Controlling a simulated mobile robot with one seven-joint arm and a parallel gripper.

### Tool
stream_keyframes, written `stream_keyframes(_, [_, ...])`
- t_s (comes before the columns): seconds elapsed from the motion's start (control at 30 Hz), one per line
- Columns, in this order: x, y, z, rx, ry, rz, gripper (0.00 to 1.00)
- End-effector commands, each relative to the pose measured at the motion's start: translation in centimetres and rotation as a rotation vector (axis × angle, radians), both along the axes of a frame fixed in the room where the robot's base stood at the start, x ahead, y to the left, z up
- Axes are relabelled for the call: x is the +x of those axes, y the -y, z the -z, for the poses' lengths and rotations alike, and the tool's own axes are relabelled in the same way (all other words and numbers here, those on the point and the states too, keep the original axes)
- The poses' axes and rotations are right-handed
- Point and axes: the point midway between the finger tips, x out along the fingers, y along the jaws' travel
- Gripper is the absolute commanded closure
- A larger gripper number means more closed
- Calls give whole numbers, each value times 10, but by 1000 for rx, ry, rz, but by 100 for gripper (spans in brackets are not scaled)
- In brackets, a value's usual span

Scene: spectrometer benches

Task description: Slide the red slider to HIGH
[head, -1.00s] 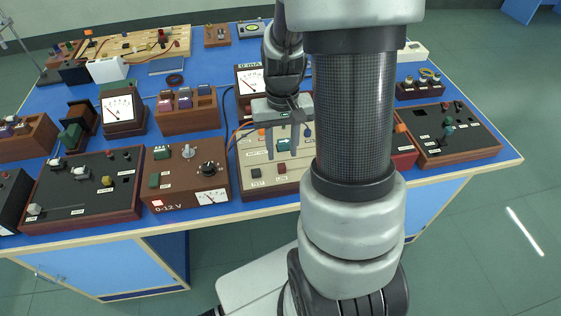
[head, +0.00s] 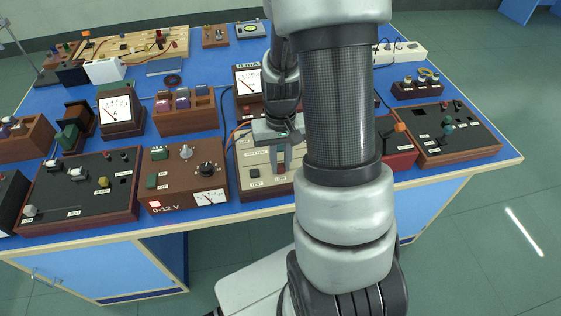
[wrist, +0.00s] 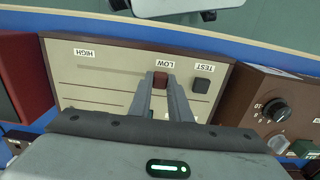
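The red slider (wrist: 159,80) sits at the LOW label (wrist: 165,63), at one end of its slot on a cream panel (wrist: 110,88). The HIGH label (wrist: 84,53) is at the other end, to the left in the wrist view. My gripper (wrist: 160,82) points down at the panel, with one finger on each side of the slider and closed against it. In the head view, the slider (head: 281,169) shows between the fingertips of my gripper (head: 281,170). My arm hides the panel's right part there.
A dark TEST button (wrist: 202,85) is close beside the slider. A brown 0-12 V box (head: 180,185) stands left of the panel in the head view, and a red box (head: 398,155) stands to its right. A meter (head: 247,82) is behind the panel.

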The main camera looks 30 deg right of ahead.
Motion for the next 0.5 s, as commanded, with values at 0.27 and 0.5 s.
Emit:
stream_keyframes(0.27, [-4,14,0,-1,0,7,100])
stream_keyframes(0.5, [-22,78,1,-2,1,11,100])
